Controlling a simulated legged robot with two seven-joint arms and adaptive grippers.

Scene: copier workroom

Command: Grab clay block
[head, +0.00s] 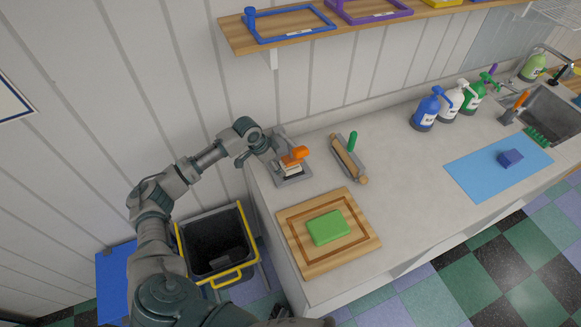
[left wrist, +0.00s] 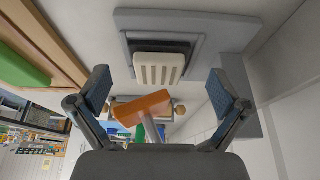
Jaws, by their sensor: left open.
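The green clay block (head: 328,227) lies flat on a wooden board (head: 290,228) at the near left of the counter. In the left wrist view the green block (left wrist: 20,68) shows at the left edge, partly cut off. My left gripper (head: 274,146) is at the counter's far left end, apart from the block. In the left wrist view the left gripper (left wrist: 163,95) is open, with an orange handle (left wrist: 143,107) showing between its fingers. I cannot tell whether they touch it. My right gripper is not clearly in view.
A grey holder (head: 293,180) carries the orange-handled tool beside my left gripper. A rolling pin (head: 348,160) on a stand is to its right. Spray bottles (head: 427,110), a blue mat (head: 480,175) and a sink are farther right. A bin (head: 217,240) stands left of the counter. A shelf hangs above.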

